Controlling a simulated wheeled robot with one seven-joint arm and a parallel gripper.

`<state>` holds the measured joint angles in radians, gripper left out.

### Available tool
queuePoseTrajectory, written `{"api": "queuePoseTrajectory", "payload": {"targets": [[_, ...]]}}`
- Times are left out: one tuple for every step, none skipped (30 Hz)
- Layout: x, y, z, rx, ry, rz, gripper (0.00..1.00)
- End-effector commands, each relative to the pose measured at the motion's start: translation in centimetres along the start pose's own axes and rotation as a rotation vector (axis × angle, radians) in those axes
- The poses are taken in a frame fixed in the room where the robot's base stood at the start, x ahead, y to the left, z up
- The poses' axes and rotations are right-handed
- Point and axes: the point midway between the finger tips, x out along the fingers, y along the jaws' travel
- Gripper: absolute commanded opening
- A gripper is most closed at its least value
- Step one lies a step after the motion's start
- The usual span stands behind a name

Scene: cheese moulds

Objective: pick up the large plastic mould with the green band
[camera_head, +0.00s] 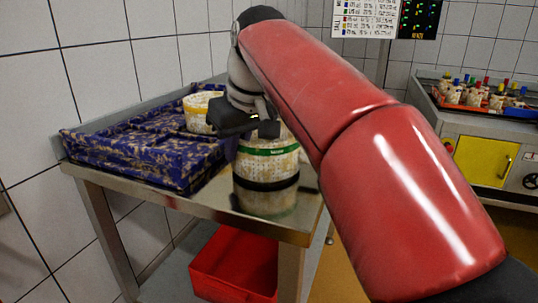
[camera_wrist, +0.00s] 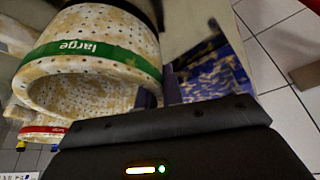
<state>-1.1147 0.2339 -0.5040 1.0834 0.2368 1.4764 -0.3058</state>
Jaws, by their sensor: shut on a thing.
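The large plastic mould with the green band (camera_head: 268,167) is whitish, perforated and stained, and stands upright at the front right of the steel table. In the wrist view the mould (camera_wrist: 85,75) fills the upper left, its band reading "large" and its open rim facing the camera. My gripper (camera_head: 240,124) is at the mould's upper left side, shut on its wall. The fingertips are partly hidden. A reflection shows below the mould's dark base, and I cannot tell whether it touches the table.
A blue patterned tray (camera_head: 140,150) lies left of the mould, with a yellow-banded mould (camera_head: 200,110) at its back. A red crate (camera_head: 235,265) is under the table. Another bench (camera_head: 490,130) with several small moulds stands at right.

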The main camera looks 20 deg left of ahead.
Motion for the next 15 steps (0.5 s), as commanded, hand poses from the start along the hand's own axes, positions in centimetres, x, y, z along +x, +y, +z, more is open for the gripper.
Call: {"api": "queuePoseTrajectory", "payload": {"targets": [[-0.01, 0.0, 0.0, 0.0, 0.0, 0.0, 0.0], [-0.01, 0.0, 0.0, 0.0, 0.0, 0.0, 0.0], [-0.01, 0.0, 0.0, 0.0, 0.0, 0.0, 0.0], [-0.06, 0.01, -0.01, 0.0, 0.001, 0.0, 0.0], [-0.06, 0.01, -0.01, 0.0, 0.001, 0.0, 0.0], [-0.06, 0.01, -0.01, 0.0, 0.001, 0.0, 0.0], [-0.06, 0.01, -0.01, 0.0, 0.001, 0.0, 0.0], [-0.06, 0.01, -0.01, 0.0, 0.001, 0.0, 0.0], [-0.08, 0.01, -0.02, 0.0, 0.001, 0.0, 0.0], [-0.11, 0.02, -0.03, 0.0, 0.001, 0.001, 0.0], [-0.17, 0.02, -0.06, 0.0, 0.001, 0.001, 0.0], [-0.31, 0.02, -0.12, 0.0, 0.002, 0.001, 0.0], [-0.46, 0.03, -0.19, 0.0, 0.002, 0.001, 0.0], [-0.65, 0.04, -0.27, 0.0, 0.002, 0.001, 0.0], [-0.95, 0.07, -0.4, 0.0, 0.002, 0.001, 0.0]]}}
